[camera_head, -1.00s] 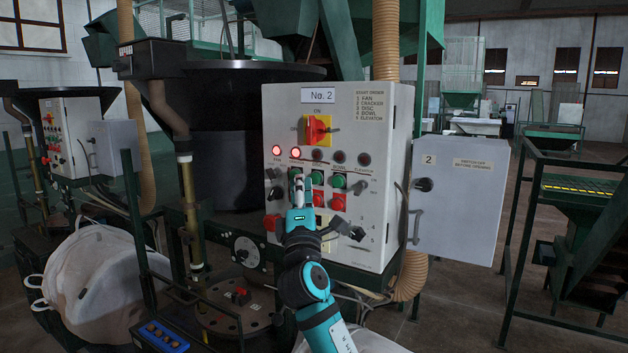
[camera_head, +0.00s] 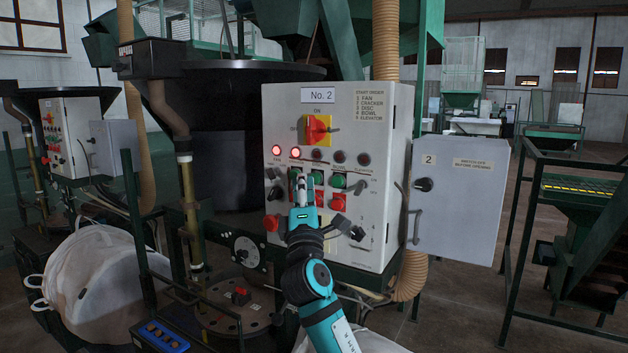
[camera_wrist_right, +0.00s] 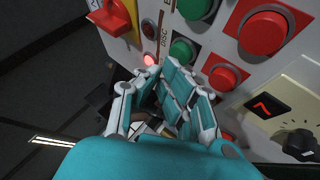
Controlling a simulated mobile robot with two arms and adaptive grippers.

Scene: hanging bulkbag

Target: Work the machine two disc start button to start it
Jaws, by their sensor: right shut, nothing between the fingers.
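The machine two control panel (camera_head: 390,150) is a pale box marked "No. 2". The disc start button is green (camera_head: 318,177), in the third column, above a red button (camera_head: 319,197). The wrist view shows the green button (camera_wrist_right: 182,50) beside the "DISC" label and a dark lamp (camera_wrist_right: 149,28). My right gripper (camera_head: 301,182) is shut and empty, in front of the panel just left of the disc button, over the cracker column. In the wrist view its fingers (camera_wrist_right: 158,75) partly hide that area; contact cannot be told. My left gripper is out of view.
The first two lamps (camera_head: 295,153) are lit red; the other lamps are dark. A red-and-yellow main switch (camera_head: 317,130) sits above them. A grey side box (camera_head: 460,195) stands right of the panel. A white bulk bag (camera_head: 100,285) is at lower left.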

